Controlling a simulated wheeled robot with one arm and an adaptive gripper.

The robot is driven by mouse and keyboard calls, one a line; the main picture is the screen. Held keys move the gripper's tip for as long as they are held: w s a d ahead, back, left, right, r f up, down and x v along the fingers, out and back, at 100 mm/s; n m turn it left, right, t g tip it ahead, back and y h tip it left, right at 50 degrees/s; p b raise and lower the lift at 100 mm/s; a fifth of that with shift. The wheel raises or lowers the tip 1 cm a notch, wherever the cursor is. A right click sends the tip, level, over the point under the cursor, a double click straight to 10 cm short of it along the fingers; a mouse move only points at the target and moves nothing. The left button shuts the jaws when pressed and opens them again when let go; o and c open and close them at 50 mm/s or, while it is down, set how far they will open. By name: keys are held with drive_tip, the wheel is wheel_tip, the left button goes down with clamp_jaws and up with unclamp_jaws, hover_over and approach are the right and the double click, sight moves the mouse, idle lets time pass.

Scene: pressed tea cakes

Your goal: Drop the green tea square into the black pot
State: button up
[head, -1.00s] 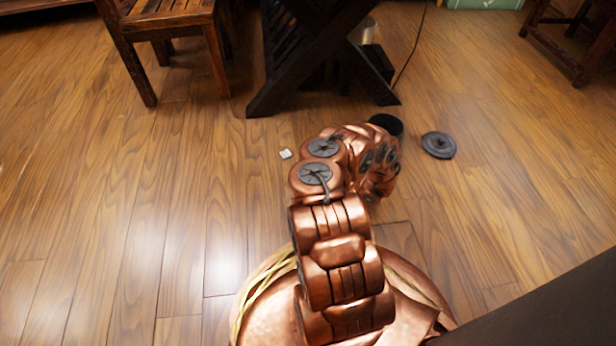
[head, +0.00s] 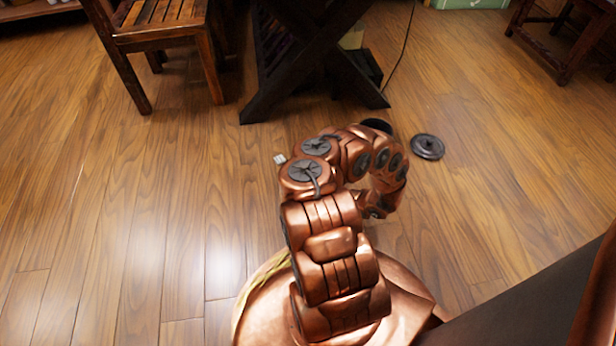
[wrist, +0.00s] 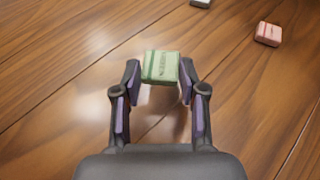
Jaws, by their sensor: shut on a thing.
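The green tea square (wrist: 160,67) sits between the fingertips of my gripper (wrist: 160,82) in the wrist view, with a finger against each side. My gripper is shut on it, above the wooden floor. In the head view the gripper end of my arm is mostly hidden behind my own arm links, and the green square is not visible there. The black pot (head: 377,125) stands on the floor beyond my arm, its lower part hidden by the arm. A dark round lid (head: 427,147) lies on the floor to the right of the pot.
A pink square (wrist: 268,34) and a pale square (wrist: 200,2) lie on the floor. A small whitish block (head: 280,159) lies left of my arm. A dark cross-legged table (head: 300,60) and a wooden chair (head: 165,40) stand behind. Floor at left is clear.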

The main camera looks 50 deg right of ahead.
drive_tip(key=s+a, duration=0.1)
drive_tip(key=s, duration=0.1)
drive_tip(key=s+a+p, duration=0.1)
drive_tip(key=s, duration=0.2)
drive_tip(key=s+a+r+p, duration=0.1)
drive_tip(key=s, duration=0.1)
drive_tip(key=shift+s, duration=0.2)
